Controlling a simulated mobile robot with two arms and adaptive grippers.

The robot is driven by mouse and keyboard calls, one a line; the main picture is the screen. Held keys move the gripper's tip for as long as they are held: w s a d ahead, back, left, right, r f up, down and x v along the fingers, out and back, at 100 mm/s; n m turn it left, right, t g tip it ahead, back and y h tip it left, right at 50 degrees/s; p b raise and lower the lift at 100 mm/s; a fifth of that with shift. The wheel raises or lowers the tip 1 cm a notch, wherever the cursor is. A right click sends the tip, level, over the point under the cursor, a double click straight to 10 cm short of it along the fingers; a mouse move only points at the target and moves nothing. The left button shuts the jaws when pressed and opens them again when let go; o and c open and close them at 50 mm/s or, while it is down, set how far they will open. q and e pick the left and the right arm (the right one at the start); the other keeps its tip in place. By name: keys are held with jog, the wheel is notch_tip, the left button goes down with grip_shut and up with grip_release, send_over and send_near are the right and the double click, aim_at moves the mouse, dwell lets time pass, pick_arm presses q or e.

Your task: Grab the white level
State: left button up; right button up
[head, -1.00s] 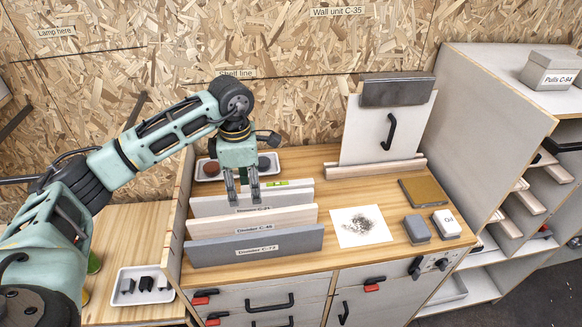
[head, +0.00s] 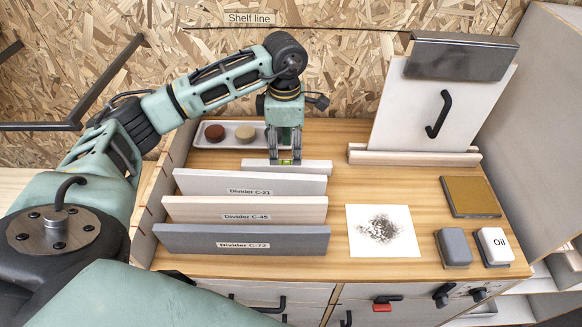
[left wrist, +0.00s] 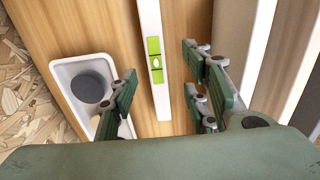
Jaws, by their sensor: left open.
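The white level (head: 315,166) is a slim white bar with a green vial. It lies on the wooden worktop behind the upright dividers, and its front is partly hidden by Divider C-21 (head: 200,183). My left gripper (head: 284,160) points down at the level's middle, its fingers around the vial in the head view. In the left wrist view the level (left wrist: 152,30) runs between the spread fingers of my left gripper (left wrist: 165,93), with gaps on both sides. The left gripper is open and holds nothing. My right gripper is in neither current view.
A white tray (head: 200,143) with round pucks sits behind the level at left. Divider C-45 (head: 190,207) and Divider C-72 (head: 190,238) stand in front. A panel in a wooden stand (head: 410,158) is at right. Bare worktop lies between stand and level.

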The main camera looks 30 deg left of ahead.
aim_at(287, 162)
pick_arm(q)
jog(key=shift+f, duration=0.45)
jog(key=shift+f+p, duration=0.65)
jog(key=shift+f, duration=0.15)
jog(key=f, duration=0.1)
jog(key=f+p, duration=0.1)
jog(key=f, duration=0.1)
jog(key=f+p, duration=0.1)
jog(key=shift+w+a+f, duration=0.1)
jog(key=shift+w+f, duration=0.2)
jog(key=shift+f, duration=0.1)
grip_shut()
